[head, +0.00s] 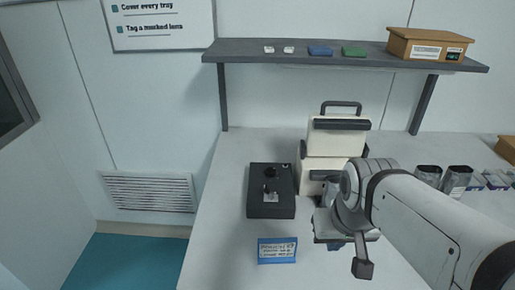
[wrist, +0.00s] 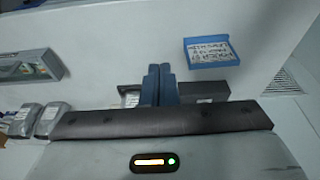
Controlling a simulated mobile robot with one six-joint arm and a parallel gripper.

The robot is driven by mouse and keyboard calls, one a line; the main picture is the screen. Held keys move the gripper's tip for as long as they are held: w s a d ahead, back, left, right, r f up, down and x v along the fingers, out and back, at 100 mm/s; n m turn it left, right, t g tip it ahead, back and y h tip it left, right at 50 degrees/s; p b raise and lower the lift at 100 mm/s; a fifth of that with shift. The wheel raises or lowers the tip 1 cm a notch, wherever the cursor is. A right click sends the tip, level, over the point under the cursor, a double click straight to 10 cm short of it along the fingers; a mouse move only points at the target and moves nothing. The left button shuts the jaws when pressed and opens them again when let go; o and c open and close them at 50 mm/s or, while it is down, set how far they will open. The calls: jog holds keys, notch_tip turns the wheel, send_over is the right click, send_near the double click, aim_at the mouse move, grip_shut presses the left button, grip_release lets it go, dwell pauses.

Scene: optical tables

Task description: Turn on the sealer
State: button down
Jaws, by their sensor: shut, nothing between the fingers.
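A cream machine with a dark top handle and dark front bars (head: 325,135) stands at the back of the table. Left of it is a flat dark box (head: 258,207) with dark knobs and a small pale label on top. No readable name shows which one is the sealer. My gripper (head: 335,245) is in front of the cream machine, right of the dark box and apart from it, covering the machine's lower front. In the wrist view, its blue fingers (wrist: 158,84) are together and empty. Dark shapes behind them are partly hidden.
A blue-edged card (head: 277,251) stands in front of the dark box; it also shows in the wrist view (wrist: 210,51). Two metallic canisters (head: 457,179) stand at the right. A shelf (head: 235,52) with small items and a carton (head: 400,45) hangs above.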

jog(key=shift+w, duration=0.1)
jog(key=w+a+r+n+g, duration=0.1)
jog(key=w+a+r+n, duration=0.25)
jog(key=w, duration=0.45)
jog(key=n+g+h+p, duration=0.2)
jog(key=n+p, duration=0.1)
jog(key=n, duration=1.1)
send_over(249, 197)
jog(key=a, duration=0.3)
notch_tip(249, 197, down, 5)
jog(key=shift+d+r, duration=0.1)
jog(key=shift+r, duration=0.1)
jog(key=shift+f, duration=0.1)
jog(key=f, duration=0.3)
jog(key=d+f, duration=0.1)
jog(key=f, duration=0.2)
jog(key=d+f+p, duration=0.1)
jog(key=f, duration=0.3)
jog(key=shift+d+r+p, duration=0.6)
jog(key=shift+d+r, duration=0.4)
jog(key=shift+d, duration=0.2)
jog(key=shift+d+r, duration=0.15)
jog(key=shift+d, duration=0.35)
